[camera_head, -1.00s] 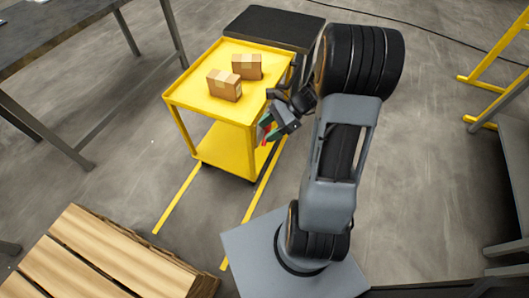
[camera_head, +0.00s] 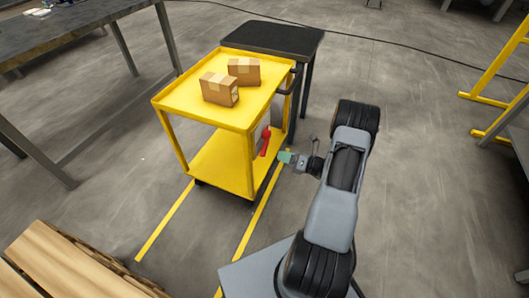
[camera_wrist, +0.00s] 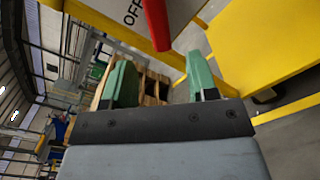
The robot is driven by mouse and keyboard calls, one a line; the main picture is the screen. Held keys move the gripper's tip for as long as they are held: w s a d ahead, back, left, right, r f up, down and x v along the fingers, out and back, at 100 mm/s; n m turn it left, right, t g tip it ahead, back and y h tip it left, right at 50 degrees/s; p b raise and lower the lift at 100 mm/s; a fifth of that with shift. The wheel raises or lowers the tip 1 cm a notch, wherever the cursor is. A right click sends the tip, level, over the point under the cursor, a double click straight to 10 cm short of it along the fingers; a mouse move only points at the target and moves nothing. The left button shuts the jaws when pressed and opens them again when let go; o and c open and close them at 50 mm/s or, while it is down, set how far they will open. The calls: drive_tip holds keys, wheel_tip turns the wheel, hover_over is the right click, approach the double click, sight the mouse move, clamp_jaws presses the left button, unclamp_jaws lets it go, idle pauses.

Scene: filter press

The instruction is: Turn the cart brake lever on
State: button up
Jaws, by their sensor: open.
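The yellow cart (camera_head: 255,118) stands left of my arm. Its red brake lever (camera_head: 265,141) is on the right side, below the top shelf, and looks close to upright in the head view. My gripper (camera_head: 286,157) is just right of and slightly below the lever, apart from it in this view. In the wrist view my green fingers (camera_wrist: 160,78) are open with nothing between them. The red lever (camera_wrist: 157,22) enters from the top, above the gap between the fingertips, beside a plate lettered "OFF" (camera_wrist: 133,12). The lever's pivot is out of that view.
Two cardboard boxes (camera_head: 219,89) sit on the cart's top shelf. A black-topped table (camera_head: 272,37) stands directly behind the cart. A wooden pallet (camera_head: 65,265) is at front left. Yellow floor lines (camera_head: 164,222) run from under the cart. Floor right of my arm is clear.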

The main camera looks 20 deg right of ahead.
sight(265, 149)
drive_tip(key=b+x, duration=0.1)
drive_tip(key=x, duration=0.7)
drive_tip(key=shift+w+a+b, duration=0.15)
drive_tip(key=shift+b, duration=0.2)
drive_tip(key=shift+c, duration=0.4)
clamp_jaws()
